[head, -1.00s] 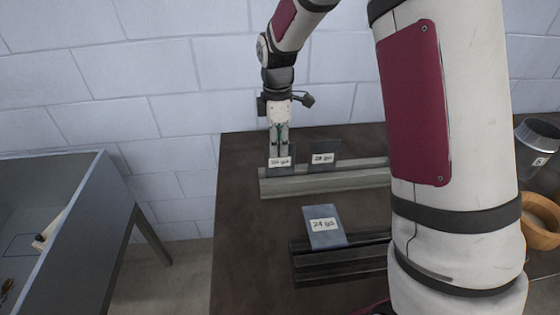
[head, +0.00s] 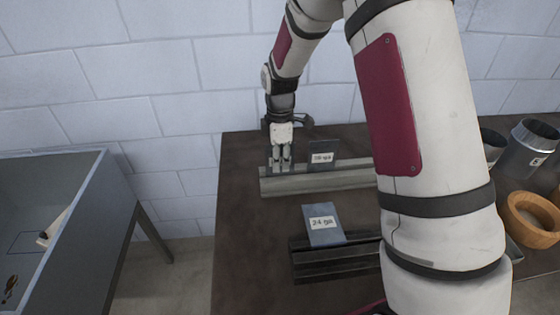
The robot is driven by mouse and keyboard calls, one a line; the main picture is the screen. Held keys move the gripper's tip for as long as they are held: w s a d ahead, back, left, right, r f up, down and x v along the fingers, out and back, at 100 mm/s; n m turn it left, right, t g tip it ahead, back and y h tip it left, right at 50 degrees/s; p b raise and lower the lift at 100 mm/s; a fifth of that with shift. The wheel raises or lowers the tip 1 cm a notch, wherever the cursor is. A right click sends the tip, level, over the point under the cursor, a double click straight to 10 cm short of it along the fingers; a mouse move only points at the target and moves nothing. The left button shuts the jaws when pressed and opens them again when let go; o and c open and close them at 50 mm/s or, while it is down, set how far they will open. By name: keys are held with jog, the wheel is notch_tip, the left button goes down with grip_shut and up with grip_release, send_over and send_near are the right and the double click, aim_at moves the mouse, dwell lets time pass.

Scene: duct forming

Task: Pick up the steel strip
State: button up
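A thin dark steel strip (head: 270,169) stands upright at the left end of the light metal rack (head: 315,182) in the head view. Its label is mostly covered by my fingers. My gripper (head: 282,161) points down at this strip, its fingertips overlapping the strip's upper part. I cannot tell whether the fingers are closed on it or only around it. A second dark strip (head: 323,147) with a white label stands to the right in the same rack. A blue-grey strip (head: 322,229), labelled what looks like 24 ga, stands in the dark front rack (head: 315,265).
My arm hides the right ends of both racks. Metal cylinders (head: 529,149) and a wooden ring-shaped bowl (head: 532,220) stand at the right. A grey open bin (head: 83,225) stands left, apart from the dark table (head: 240,230). The table's left part is clear.

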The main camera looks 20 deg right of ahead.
jog(key=shift+f, duration=0.25)
jog(key=shift+c, duration=0.6)
grip_shut()
